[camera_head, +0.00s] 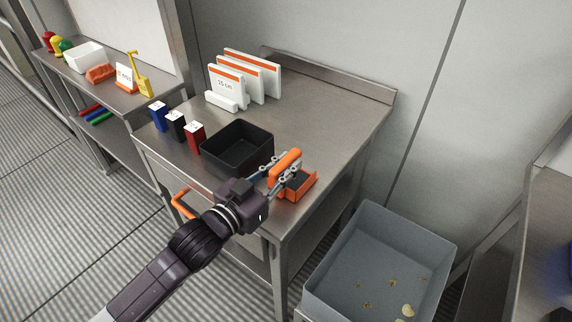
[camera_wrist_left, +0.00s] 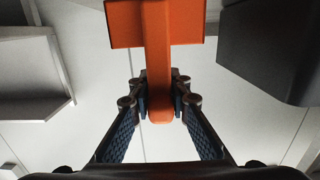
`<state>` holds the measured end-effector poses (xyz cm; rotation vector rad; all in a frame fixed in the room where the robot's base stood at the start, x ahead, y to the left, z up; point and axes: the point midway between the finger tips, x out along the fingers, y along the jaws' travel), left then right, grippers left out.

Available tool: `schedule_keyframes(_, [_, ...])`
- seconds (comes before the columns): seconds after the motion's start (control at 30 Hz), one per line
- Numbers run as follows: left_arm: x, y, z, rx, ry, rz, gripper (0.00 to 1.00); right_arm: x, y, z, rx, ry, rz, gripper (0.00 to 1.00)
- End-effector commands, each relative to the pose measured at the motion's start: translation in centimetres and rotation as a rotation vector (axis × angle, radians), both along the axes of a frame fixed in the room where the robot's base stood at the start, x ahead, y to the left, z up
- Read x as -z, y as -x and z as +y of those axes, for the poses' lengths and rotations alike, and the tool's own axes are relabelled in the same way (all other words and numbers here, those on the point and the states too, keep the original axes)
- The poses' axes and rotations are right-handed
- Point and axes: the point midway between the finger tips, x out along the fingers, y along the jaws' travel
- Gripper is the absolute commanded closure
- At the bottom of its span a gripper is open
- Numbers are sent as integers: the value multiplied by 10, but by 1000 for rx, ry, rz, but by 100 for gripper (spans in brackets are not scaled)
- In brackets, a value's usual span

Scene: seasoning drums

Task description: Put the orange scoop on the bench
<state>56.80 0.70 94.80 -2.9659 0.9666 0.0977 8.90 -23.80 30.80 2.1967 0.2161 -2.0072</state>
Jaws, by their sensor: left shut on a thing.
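The orange scoop (camera_head: 303,190) is at the near right corner of the steel bench (camera_head: 325,120) in the head view. My left gripper (camera_head: 277,178) is shut on the scoop's handle. In the left wrist view the orange scoop (camera_wrist_left: 158,30) reaches up from between the fingers of my left gripper (camera_wrist_left: 160,100), with its wide part at the top. I cannot tell whether the scoop touches the bench top or hangs just above it. My right gripper is in neither view.
A black open bin (camera_head: 238,148) stands left of the scoop. Blue, black and red boxes (camera_head: 195,138) line the bench's left side, with white boards (camera_head: 243,78) behind. A grey tub (camera_head: 380,262) stands below, to the right. The bench's back right is clear.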

Motion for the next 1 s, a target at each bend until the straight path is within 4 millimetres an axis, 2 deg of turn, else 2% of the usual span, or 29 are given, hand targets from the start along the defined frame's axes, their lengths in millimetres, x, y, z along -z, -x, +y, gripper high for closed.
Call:
schedule_keyframes(0.3, [3,0,0,0,1,1,100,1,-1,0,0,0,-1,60])
schedule_keyframes(0.33, [2,0,0,0,0,0,80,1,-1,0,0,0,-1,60])
schedule_keyframes(0.47, [2,0,0,0,0,0,66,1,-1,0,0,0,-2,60])
schedule_keyframes(0.8, [-3,0,0,0,0,-2,66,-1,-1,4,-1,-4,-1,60])
schedule_keyframes(1.0, [-1,22,16,0,-1,2,66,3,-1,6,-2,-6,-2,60])
